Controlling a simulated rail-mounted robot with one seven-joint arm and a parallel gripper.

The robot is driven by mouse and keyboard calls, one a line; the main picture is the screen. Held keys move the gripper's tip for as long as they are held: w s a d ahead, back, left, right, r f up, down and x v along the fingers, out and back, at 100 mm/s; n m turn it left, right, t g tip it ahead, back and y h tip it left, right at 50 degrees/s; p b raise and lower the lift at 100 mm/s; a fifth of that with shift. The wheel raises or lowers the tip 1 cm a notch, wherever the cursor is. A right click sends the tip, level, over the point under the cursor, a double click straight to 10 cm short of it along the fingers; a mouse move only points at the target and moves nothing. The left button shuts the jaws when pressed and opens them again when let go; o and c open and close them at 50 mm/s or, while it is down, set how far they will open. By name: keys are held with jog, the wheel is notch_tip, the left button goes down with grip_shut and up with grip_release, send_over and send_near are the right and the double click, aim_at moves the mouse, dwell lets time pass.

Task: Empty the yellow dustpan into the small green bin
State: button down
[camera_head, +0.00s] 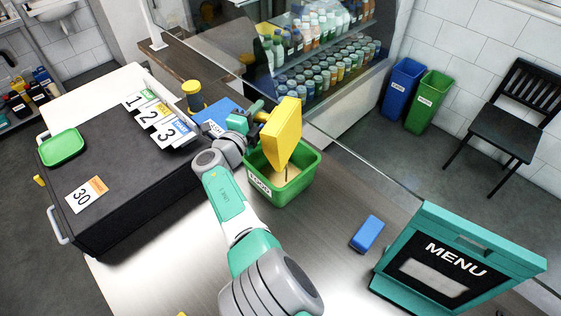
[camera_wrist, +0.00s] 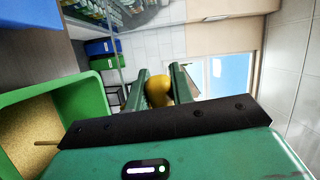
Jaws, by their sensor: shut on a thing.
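The yellow dustpan (camera_head: 283,130) is held steeply tilted, its pan hanging over the small green bin (camera_head: 301,183). My gripper (camera_head: 256,113) is shut on the dustpan's handle, at the upper left of the bin. In the wrist view my gripper (camera_wrist: 160,84) has the rounded yellow handle (camera_wrist: 158,91) between its fingers; the pan itself is not visible there. The small green bin also shows at the left of the wrist view (camera_wrist: 95,97), with tan grainy material and a thin brown stick at its edge. Whether the pan still holds anything is hidden.
A blue block (camera_head: 368,232) and a teal MENU box (camera_head: 455,260) stand on the counter to the right. The dark case (camera_head: 130,185) with numbered cards and a green tray (camera_head: 62,147) is left. A clear screen and bottle shelves (camera_head: 325,70) lie behind. Larger blue and green bins (camera_head: 428,100) stand beyond.

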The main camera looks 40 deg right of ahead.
jog(key=shift+w+a+f, duration=0.1)
jog(key=shift+w+f, duration=0.05)
jog(key=shift+f, duration=0.1)
jog(key=shift+r, duration=0.4)
jog(key=p, duration=0.1)
jog(key=r+p, duration=0.1)
jog(key=p, duration=0.1)
jog(key=s+r+m+p, duration=0.1)
jog(key=p, duration=0.1)
jog(key=shift+s+d+r, duration=0.1)
jog(key=shift+d+r, duration=0.05)
jog(key=shift+d, duration=0.15)
jog(key=p, duration=0.1)
jog(key=r+m+p, duration=0.1)
jog(key=shift+s+d+p, duration=0.2)
jog(key=shift+s+p, duration=0.2)
jog(key=shift+s+r, duration=0.1)
jog(key=shift+m, duration=0.3)
jog(key=shift+f, duration=0.2)
